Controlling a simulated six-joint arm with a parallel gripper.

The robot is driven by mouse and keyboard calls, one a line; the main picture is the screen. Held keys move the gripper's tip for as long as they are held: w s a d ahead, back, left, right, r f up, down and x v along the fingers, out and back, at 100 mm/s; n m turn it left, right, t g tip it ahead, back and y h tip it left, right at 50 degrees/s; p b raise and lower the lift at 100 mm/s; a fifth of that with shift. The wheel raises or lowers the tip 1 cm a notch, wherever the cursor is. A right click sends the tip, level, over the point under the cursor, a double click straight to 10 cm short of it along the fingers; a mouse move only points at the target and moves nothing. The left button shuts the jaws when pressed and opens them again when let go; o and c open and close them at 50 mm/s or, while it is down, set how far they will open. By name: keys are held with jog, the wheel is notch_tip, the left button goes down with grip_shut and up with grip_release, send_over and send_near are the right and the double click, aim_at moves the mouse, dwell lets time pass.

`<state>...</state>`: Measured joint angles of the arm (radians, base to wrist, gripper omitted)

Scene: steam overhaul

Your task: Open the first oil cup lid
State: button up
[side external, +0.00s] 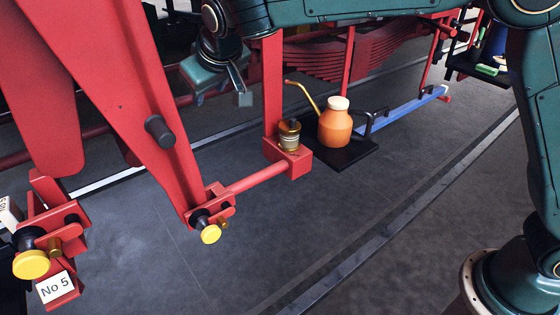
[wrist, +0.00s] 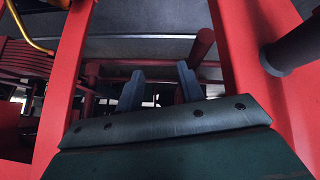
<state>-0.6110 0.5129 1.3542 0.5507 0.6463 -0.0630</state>
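A small brass oil cup (side external: 289,137) stands upright on the red block at the end of a red rod in the side external view. Its dark top looks to be in place, but the lid is too small to read clearly. My gripper (side external: 241,92) hangs above and to the left of the cup, apart from it. In the wrist view my gripper (wrist: 160,88) has its two fingers spread with nothing between them. I cannot make out the oil cup in the wrist view.
An orange oil can (side external: 335,127) with a curved brass spout stands on a black tray (side external: 352,154) right of the cup. A blue bar (side external: 408,107) lies behind it. Red linkage (side external: 125,80) with yellow knobs (side external: 210,234) fills the left. Open floor lies in front.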

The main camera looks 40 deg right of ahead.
jog(key=w+d+r+m+g, duration=0.1)
jog(key=w+d+m+g, duration=0.25)
jog(key=d+m, duration=0.4)
notch_tip(320, 180, up, 3)
jog(key=m+g, duration=0.4)
send_over(293, 119)
jog(key=shift+y, duration=0.4)
jog(key=shift+f, duration=2.3)
jog(key=shift+f, duration=0.1)
jog(key=shift+f, duration=6.8)
jog(key=shift+c, duration=0.2)
grip_shut()
